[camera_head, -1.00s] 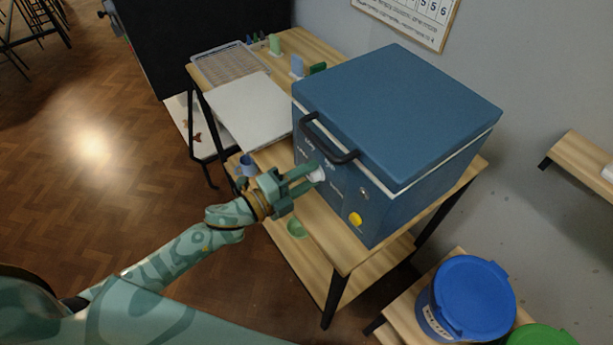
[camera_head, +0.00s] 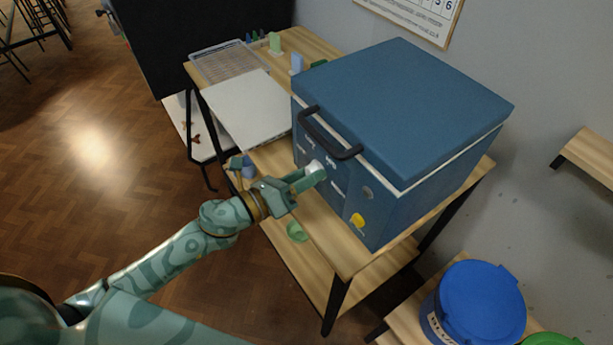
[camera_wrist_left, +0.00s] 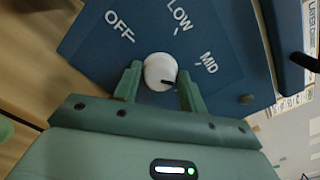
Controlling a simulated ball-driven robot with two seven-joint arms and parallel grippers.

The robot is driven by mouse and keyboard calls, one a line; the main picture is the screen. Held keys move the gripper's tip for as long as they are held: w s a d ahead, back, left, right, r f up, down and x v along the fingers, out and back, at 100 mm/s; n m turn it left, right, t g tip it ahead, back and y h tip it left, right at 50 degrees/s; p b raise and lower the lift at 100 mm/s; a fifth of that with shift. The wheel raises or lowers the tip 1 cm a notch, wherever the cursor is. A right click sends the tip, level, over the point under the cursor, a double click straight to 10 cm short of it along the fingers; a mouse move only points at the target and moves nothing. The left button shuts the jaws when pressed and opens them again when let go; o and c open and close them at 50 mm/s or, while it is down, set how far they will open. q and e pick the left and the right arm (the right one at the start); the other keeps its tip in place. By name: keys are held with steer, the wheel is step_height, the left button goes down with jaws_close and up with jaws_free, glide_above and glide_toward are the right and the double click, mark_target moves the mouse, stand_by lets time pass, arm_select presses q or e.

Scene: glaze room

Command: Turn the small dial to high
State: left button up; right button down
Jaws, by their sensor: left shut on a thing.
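The small dial (camera_wrist_left: 158,70) is a round white knob on the blue front panel of the kiln (camera_head: 400,110). In the left wrist view, the labels OFF, LOW and MID run around it. A short dark mark on the dial points to the lower right, past MID; no HIGH label shows there. My left gripper (camera_wrist_left: 159,75) is shut on the dial, one green finger on each side. In the head view, the left gripper (camera_head: 314,175) reaches the panel and covers most of the dial. My right gripper is out of view.
A black handle (camera_head: 328,136) juts out above the dial. A yellow knob (camera_head: 357,220) is lower right on the kiln front. A white board (camera_head: 247,108) lies left of the kiln on the wooden table. Blue-lidded (camera_head: 482,298) and green-lidded (camera_head: 552,339) tubs stand at lower right.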

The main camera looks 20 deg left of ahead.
arm_select(q)
steer(key=m, duration=0.1)
steer(key=m+b, duration=0.1)
steer(key=m, duration=0.1)
steer(key=shift+f+m, duration=0.2)
steer(key=shift+m, duration=0.1)
steer(key=shift+m+b, duration=0.6)
steer(key=shift+m, duration=1.2)
steer(key=shift+s, duration=0.1)
steer(key=o, duration=0.8)
steer(key=shift+r, duration=0.1)
